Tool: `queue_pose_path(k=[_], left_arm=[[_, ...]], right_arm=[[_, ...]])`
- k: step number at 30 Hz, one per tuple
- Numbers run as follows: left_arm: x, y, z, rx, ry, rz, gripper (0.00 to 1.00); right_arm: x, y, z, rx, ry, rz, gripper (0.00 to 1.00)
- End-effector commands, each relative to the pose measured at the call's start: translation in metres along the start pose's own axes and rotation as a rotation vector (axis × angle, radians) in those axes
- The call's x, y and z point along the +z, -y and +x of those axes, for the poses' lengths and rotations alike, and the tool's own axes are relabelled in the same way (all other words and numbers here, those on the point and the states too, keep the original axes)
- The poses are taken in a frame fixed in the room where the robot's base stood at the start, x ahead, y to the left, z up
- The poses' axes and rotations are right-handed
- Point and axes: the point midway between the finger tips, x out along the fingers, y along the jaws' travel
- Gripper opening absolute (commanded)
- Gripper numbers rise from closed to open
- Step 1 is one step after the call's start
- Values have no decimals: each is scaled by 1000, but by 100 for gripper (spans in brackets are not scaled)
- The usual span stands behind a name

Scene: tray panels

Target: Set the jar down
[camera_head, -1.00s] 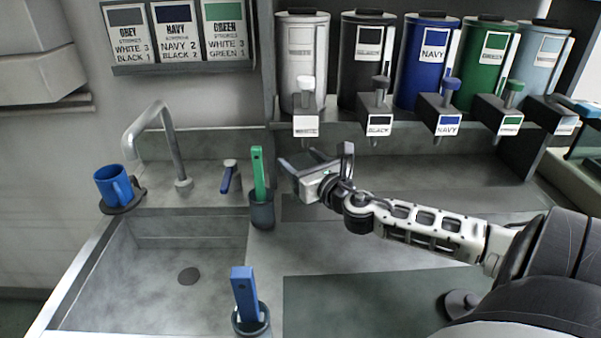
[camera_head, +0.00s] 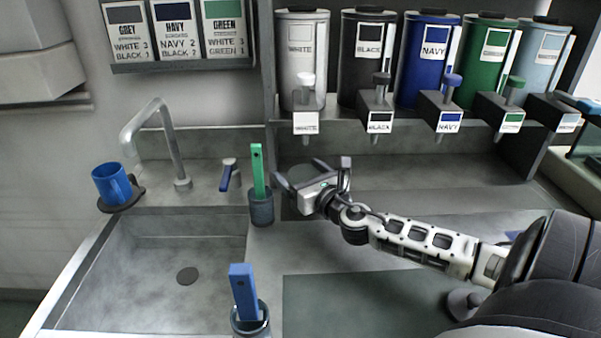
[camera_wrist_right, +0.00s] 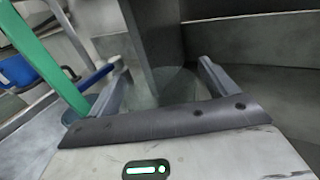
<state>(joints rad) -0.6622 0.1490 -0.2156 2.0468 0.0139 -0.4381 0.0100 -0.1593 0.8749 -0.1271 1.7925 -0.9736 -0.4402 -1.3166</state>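The jar is see-through and hard to make out. In the right wrist view it shows as a pale glassy shape (camera_wrist_right: 172,88) between the fingers. My right gripper (camera_head: 314,176) has its fingers apart, one on each side of the jar, and appears to be shut on it. It also shows in the right wrist view (camera_wrist_right: 165,82). It is above the grey counter (camera_head: 375,205), right of the green-handled tool (camera_head: 258,172). The jar's base and any gap to the counter are hidden. My left gripper is not in view.
Dark cups hold the green tool and a blue tool (camera_head: 243,290). The sink (camera_head: 150,265), faucet (camera_head: 160,140) and blue mug (camera_head: 112,184) are left. Labelled dispensers, including white (camera_head: 302,65) and navy (camera_head: 425,70), line the back. A dark mat (camera_head: 350,300) lies in front, clear.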

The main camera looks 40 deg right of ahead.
Motion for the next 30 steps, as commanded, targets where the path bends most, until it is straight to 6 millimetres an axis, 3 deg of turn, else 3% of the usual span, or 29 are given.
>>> queue_pose_path(k=[8,21,30], left_arm=[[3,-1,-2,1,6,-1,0],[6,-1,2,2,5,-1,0],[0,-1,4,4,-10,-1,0]], right_arm=[[1,0,-7,1,-3,-1,85],[0,0,-83,0,-5,1,85],[2,0,-116,1,-1,2,85]])
